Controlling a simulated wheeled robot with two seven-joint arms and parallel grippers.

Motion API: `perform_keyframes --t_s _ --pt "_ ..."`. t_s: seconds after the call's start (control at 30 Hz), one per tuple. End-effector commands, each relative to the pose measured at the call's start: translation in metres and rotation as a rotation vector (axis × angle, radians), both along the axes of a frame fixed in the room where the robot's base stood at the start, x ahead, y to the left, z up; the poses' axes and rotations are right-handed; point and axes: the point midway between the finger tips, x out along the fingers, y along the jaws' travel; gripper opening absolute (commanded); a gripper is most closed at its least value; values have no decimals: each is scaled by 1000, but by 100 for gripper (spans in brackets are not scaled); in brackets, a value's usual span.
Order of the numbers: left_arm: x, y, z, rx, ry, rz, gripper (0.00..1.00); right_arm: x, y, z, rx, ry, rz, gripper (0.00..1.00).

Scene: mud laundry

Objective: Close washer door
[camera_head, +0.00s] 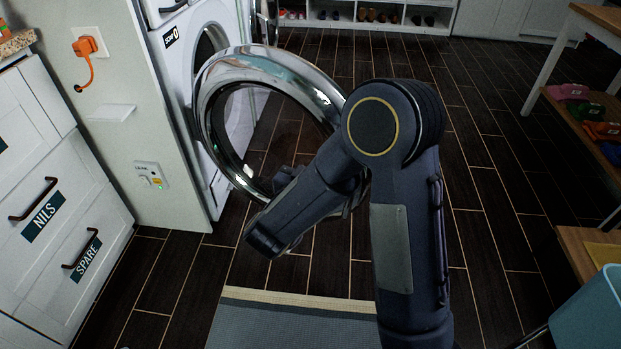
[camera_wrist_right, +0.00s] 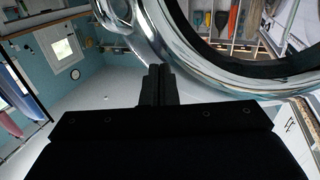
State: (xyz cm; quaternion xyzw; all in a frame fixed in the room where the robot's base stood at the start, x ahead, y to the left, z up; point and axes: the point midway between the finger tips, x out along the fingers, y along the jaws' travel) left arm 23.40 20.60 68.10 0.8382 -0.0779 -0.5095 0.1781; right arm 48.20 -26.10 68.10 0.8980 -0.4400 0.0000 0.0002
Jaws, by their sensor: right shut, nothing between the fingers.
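The washer door (camera_head: 262,62), a shiny chrome ring with a see-through middle, stands swung open from the white washer (camera_head: 232,28). The dark drum opening (camera_head: 208,45) shows behind it. My right arm reaches in front of the door's right and lower side, hiding part of the ring. In the right wrist view my right gripper (camera_wrist_right: 157,80) is shut and empty, its fingertips close to the chrome rim of the door (camera_wrist_right: 190,75). I cannot tell whether they touch it. My left gripper is not in view.
White drawers (camera_head: 60,200) and a side panel with an orange plug (camera_head: 88,46) stand at left. A grey mat (camera_head: 285,322) lies on the dark floor. A wooden bench with colored items (camera_head: 570,92) and a light blue bin (camera_head: 590,310) are at right. The middle floor is clear.

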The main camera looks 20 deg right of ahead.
Motion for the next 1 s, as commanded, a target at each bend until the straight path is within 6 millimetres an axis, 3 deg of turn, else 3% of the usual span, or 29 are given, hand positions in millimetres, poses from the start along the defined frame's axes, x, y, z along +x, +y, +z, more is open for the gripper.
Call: perform_keyframes --t_s 0.1,0.33,1.0 --pt "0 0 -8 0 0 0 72 15 -22 -2 1 -3 -6 0" --pt "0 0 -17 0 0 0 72 37 -49 -1 0 -2 -2 0" --pt "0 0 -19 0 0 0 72 47 -63 0 0 -1 9 0"
